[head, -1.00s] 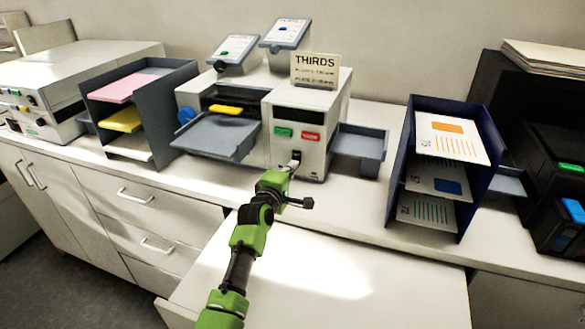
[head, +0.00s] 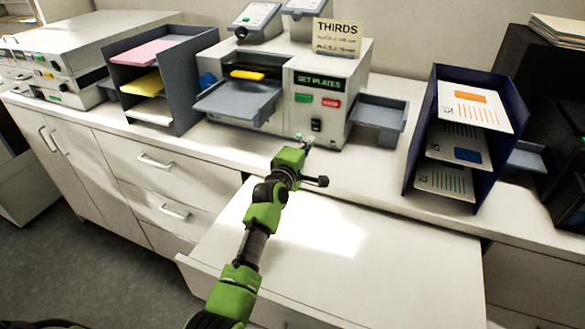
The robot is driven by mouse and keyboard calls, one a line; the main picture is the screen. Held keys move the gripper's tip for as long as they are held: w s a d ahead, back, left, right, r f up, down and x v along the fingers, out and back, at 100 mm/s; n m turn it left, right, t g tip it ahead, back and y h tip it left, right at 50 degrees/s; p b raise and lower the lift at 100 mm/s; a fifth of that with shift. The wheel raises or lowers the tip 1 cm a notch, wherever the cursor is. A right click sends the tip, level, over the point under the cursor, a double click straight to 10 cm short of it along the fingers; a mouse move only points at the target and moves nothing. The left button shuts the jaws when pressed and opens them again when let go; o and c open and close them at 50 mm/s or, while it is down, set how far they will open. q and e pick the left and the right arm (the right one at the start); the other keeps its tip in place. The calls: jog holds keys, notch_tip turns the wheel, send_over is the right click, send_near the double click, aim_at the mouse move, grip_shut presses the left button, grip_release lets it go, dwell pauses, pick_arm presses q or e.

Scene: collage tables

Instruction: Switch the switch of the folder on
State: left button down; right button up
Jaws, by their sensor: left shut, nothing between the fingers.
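The folder (head: 303,79) is a white machine on the counter with a "THIRDS" sign on top. Its display (head: 318,83) is lit and reads "SET PLATES". Below the display are a green button (head: 303,98) and a red button (head: 331,102). The black rocker switch (head: 316,125) is low on the front panel, under the buttons. My left gripper (head: 305,146) is shut and empty, just below and left of the switch, apart from it. My right gripper is not in view.
A grey feed tray (head: 232,103) sticks out at the folder's left and an output tray (head: 378,117) at its right. Paper racks stand left (head: 188,88) and right (head: 480,150). A pulled-out white surface (head: 390,255) lies below the counter.

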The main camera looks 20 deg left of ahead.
pick_arm(q)
jog(key=s, duration=0.3)
jog(key=shift+a+r, duration=0.1)
jog(key=shift+r, duration=0.1)
jog(key=shift+s+f+b, duration=0.15)
jog(key=shift+f+b, duration=0.15)
jog(key=s, duration=0.1)
jog(key=s+f+b, duration=0.1)
jog(key=shift+s+f, duration=0.1)
jog(key=shift+s, duration=0.3)
jog(key=s, duration=0.2)
jog(key=shift+s+a, duration=0.1)
jog(key=shift+s, duration=0.95)
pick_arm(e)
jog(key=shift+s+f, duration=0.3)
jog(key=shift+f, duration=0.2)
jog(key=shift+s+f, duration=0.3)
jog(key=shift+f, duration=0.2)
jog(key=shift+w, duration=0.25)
